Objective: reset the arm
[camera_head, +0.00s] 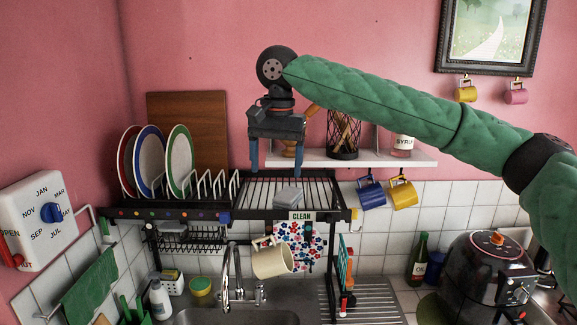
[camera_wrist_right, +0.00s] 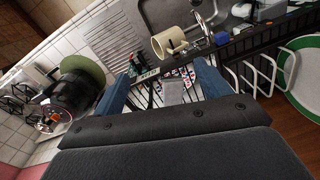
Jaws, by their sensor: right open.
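My right gripper (camera_head: 277,165) hangs at the end of my green right arm, fingers pointing down, above the black dish rack's flat slatted top (camera_head: 270,190). It is open, and nothing shows between its blue fingers. A small grey block (camera_head: 288,198) lies on the slats below; in the right wrist view the block (camera_wrist_right: 173,92) shows between the fingers (camera_wrist_right: 160,84). A cream mug (camera_head: 273,261) is tilted below the rack beside the tap; I cannot tell what supports it. My left gripper is not in view.
Several plates (camera_head: 180,160) stand upright in the rack's left side. A white wall shelf (camera_head: 390,157) holds a wire basket and a jar, with mugs hanging below. A tap (camera_head: 231,275), a green bottle (camera_head: 418,258) and a dark cooker (camera_head: 490,270) stand lower down.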

